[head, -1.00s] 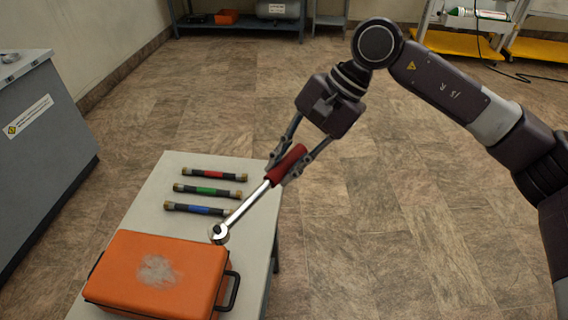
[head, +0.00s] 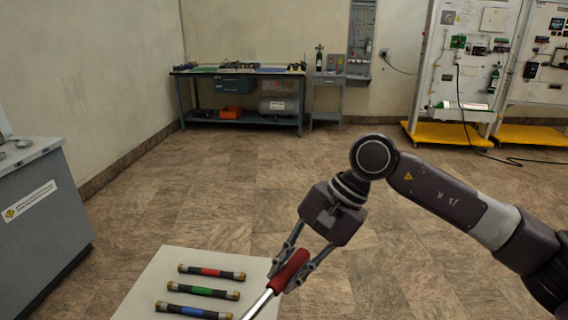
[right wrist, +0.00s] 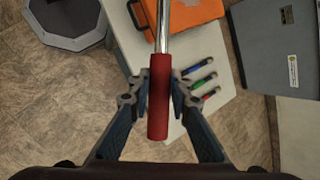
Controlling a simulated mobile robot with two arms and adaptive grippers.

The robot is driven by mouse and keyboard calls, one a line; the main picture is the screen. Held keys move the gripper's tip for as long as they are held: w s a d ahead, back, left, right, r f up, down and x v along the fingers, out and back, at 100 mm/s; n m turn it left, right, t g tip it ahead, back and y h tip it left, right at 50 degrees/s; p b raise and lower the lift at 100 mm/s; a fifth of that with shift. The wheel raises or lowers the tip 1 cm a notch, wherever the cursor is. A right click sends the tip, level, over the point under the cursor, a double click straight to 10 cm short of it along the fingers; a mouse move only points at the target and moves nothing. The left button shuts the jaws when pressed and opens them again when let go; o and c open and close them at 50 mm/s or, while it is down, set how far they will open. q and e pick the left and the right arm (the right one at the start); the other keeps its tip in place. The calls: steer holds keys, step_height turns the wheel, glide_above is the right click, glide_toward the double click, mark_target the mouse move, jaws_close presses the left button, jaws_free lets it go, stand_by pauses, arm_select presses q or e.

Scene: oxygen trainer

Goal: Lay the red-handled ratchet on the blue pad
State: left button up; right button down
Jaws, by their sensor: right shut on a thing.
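My right gripper (head: 283,273) is shut on the red handle of the ratchet (head: 291,268). It holds the ratchet above the small white table's right edge, with the shaft slanting down to the left and the head cut off below the picture. In the right wrist view, the ratchet (right wrist: 158,105) lies between the two fingers, with its chrome shaft pointing up the picture. A small blue patch, possibly the blue pad (head: 272,70), shows on the far workbench, too small to be sure. My left gripper is not in view.
Three dark tubes with red (head: 211,272), green (head: 203,292) and blue bands lie on the white table (head: 158,272). An orange case (right wrist: 190,12) shows in the right wrist view. A grey cabinet (head: 45,215) stands left. Open floor reaches the far workbench (head: 183,100).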

steer(key=s+d+f+n+g, duration=0.1)
steer(key=s+d+f, duration=0.2)
steer(key=d, duration=0.3)
steer(key=s+d+f+n+g, duration=0.1)
steer(key=s+d+f+n, duration=0.1)
steer(key=d, duration=0.4)
steer(key=s+d+f+n+h, duration=0.1)
steer(key=s+d+f+n, duration=0.1)
steer(key=s+d+f, duration=0.2)
steer(key=shift+s+d+g, duration=0.4)
steer(key=shift+s+d, duration=0.7)
steer(key=shift+d, duration=0.1)
